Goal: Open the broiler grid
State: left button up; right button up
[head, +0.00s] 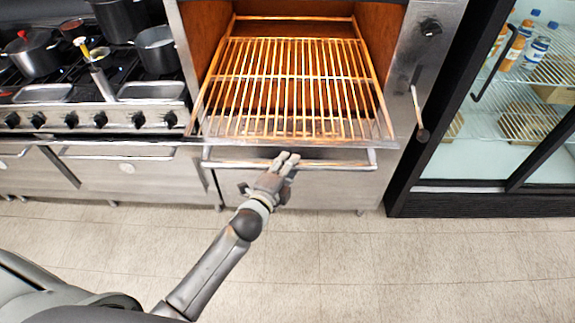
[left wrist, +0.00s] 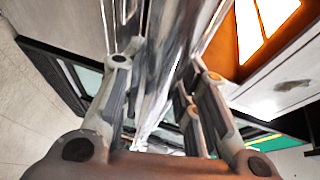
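The broiler grid (head: 290,85) is a rack of metal bars, lit orange, inside the open-fronted broiler at the top centre of the head view. A long horizontal bar handle (head: 335,160) runs below the grid's front edge. My left gripper (head: 289,158) is at the middle of this handle. In the left wrist view its two fingers (left wrist: 155,85) stand apart, with a shiny metal bar (left wrist: 162,60) running between them. I see gaps beside the bar, but the contact at the fingertips is unclear. My right gripper is not in view.
A stove (head: 75,120) with pots stands to the left. A black-framed glass-door fridge (head: 480,200) with bottles stands to the right. A lever with a dark knob (head: 422,134) hangs on the broiler's right side. The tiled floor (head: 430,265) in front is clear.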

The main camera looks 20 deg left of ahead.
pick_arm(q)
jog(key=shift+o, duration=0.8)
jog(key=shift+s, duration=0.1)
jog(key=v, duration=1.2)
jog(key=s+a+f+n+g+b, duration=0.1)
jog(key=s+f+n+g, duration=0.2)
jog(key=f, duration=0.8)
jog(key=s+a+f+n+g+y+b, duration=0.15)
jog(key=s+f, duration=0.35)
jog(key=f, duration=0.7)
jog(key=s+f+n+g, duration=0.3)
jog(key=s+f+n, duration=0.1)
jog(key=f, duration=0.7)
jog(key=s+a+f+n+g+b, duration=0.1)
jog(key=s+f+n+g, duration=0.2)
jog(key=s+f, duration=0.6)
jog(key=s+a+f+n+g+b, duration=0.1)
jog(key=s+f+n+g, duration=0.3)
jog(key=s+f, duration=0.5)
jog(key=s, duration=0.7)
jog(key=shift+s+a, duration=0.25)
jog(key=shift+s, duration=0.05)
